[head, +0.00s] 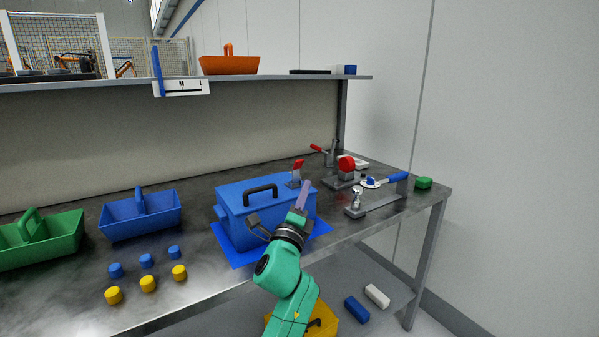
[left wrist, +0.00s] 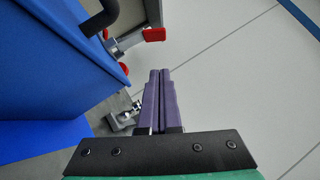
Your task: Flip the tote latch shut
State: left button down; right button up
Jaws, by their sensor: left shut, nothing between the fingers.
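The blue tote (head: 236,222) stands on a blue mat (head: 236,258) on the bench, with a black handle on its lid. Its latch (head: 297,168) stands up at the lid's right end, a metal piece with a red tip. My left gripper (head: 304,186) is shut and empty, its purple fingers just in front of the tote's right end, close to the latch. In the left wrist view the shut fingers (left wrist: 160,73) are beside the tote (left wrist: 60,60). A red-tipped metal piece (left wrist: 153,35), seemingly the latch, shows beyond the fingertips, apart from them. My right gripper is not in view.
Right of the tote are a red-handled clamp (head: 328,152), a red round part (head: 346,163) and a blue-handled tool (head: 385,180). Blue (head: 140,215) and green (head: 40,240) carriers and several small cylinders are at left. A shelf (head: 280,77) hangs above.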

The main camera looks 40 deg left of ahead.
aim_at(298, 171)
pick_arm(q)
jog(key=w+a+r, duration=0.1)
jog(key=a+p, duration=0.1)
jog(key=w+a+r, duration=0.1)
jog(key=a, duration=0.1)
jog(key=shift+w+r+p, duration=0.3)
jog(key=shift+r, duration=0.05)
jog(key=shift+w, duration=0.1)
